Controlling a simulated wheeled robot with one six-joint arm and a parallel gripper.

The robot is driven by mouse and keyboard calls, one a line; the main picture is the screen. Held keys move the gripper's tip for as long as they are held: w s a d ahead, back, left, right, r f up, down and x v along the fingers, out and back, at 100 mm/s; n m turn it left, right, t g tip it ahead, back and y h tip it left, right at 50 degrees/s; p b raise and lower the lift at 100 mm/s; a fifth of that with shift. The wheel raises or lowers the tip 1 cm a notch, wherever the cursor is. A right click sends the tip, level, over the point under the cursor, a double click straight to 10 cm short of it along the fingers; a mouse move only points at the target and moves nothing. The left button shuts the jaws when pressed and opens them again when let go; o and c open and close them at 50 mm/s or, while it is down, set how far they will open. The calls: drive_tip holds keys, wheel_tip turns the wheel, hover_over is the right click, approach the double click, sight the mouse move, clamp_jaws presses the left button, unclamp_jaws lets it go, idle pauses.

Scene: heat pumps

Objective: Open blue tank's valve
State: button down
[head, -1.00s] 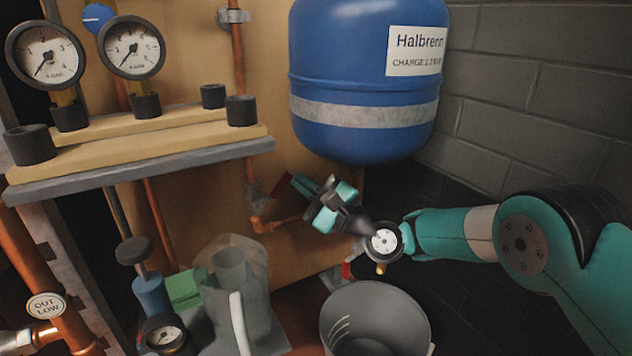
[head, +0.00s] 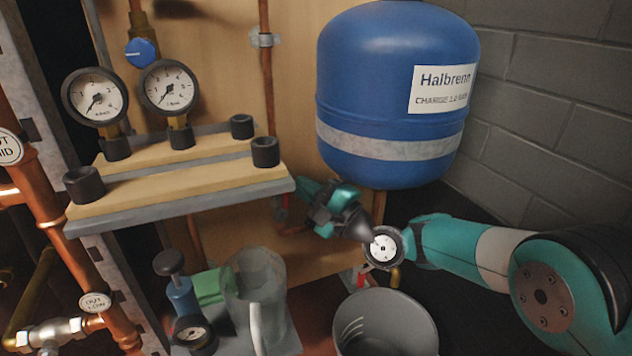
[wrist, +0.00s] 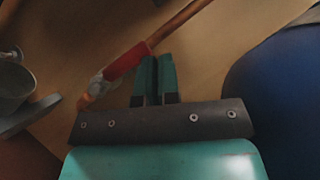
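The blue tank (head: 385,95) hangs on the wooden panel at upper middle in the head view, and its dark blue side (wrist: 285,95) fills the right of the wrist view. A valve with a red handle (wrist: 127,62) sits on a copper pipe in the wrist view. A sliver of red (head: 281,208) shows left of my gripper in the head view. My gripper (wrist: 155,62) has its teal fingers close together, with only a thin dark gap. The fingertips are right beside the red handle; I cannot tell whether they touch it. In the head view my gripper (head: 308,190) is below the tank.
A grey bucket (head: 385,325) stands below my wrist, near another red-handled fitting (head: 366,279). A shelf (head: 180,207) with two gauges juts out at left. A clear jug (head: 255,300) and a blue hand pump (head: 183,297) stand below it. A block wall is at right.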

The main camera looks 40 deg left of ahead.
drive_tip(key=shift+s+a+r+p, duration=0.2)
drive_tip(key=shift+s+r+p, duration=0.1)
drive_tip(key=shift+s+r, duration=0.1)
drive_tip(key=shift+s+a, duration=0.1)
drive_tip(key=shift+s, duration=0.05)
idle(0.4)
drive_tip(key=b+v, duration=1.7)
drive_tip(key=b, duration=0.3)
drive_tip(key=shift+w+d+f, duration=0.2)
drive_tip(key=shift+d, duration=0.15)
